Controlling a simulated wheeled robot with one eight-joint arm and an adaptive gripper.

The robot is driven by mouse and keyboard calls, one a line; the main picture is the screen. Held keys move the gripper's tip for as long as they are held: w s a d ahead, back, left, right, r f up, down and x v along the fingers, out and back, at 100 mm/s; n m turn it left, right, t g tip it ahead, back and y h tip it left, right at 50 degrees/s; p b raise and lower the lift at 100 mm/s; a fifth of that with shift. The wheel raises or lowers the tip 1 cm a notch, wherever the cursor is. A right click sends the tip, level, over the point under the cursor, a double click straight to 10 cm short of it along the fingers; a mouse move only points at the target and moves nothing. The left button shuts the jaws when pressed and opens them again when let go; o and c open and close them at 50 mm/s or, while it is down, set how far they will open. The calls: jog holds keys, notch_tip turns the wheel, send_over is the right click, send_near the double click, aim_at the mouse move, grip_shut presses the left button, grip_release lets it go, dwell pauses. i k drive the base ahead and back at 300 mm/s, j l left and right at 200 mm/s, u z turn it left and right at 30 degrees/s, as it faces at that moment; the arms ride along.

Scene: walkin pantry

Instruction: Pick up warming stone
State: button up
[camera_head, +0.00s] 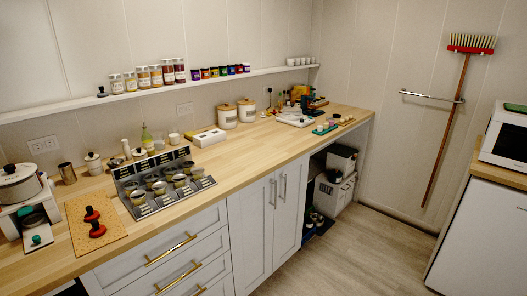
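I cannot pick out a warming stone for sure at this size. Red-and-black rounded objects (96,230) lie on a tan board (83,251) at the left end of the wooden counter. Several small items stand far off at the counter's right end, among them a teal tray (325,130) with small rounded pieces. These are too small to identify. My gripper is not in view.
A shelf (60,108) with jars runs above. Open floor (365,255) lies right of the cabinets; a broom (447,130) hangs beyond.

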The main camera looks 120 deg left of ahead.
aim_at(98, 231)
jog(key=u, duration=1.15)
jog(key=j+u, duration=0.1)
jog(key=u, duration=2.2)
jog(key=i+u, duration=0.1)
jog(key=u, duration=1)
jog(key=i+l+u, duration=0.4)
jog(key=i+l, duration=0.65)
jog(key=i, duration=0.05)
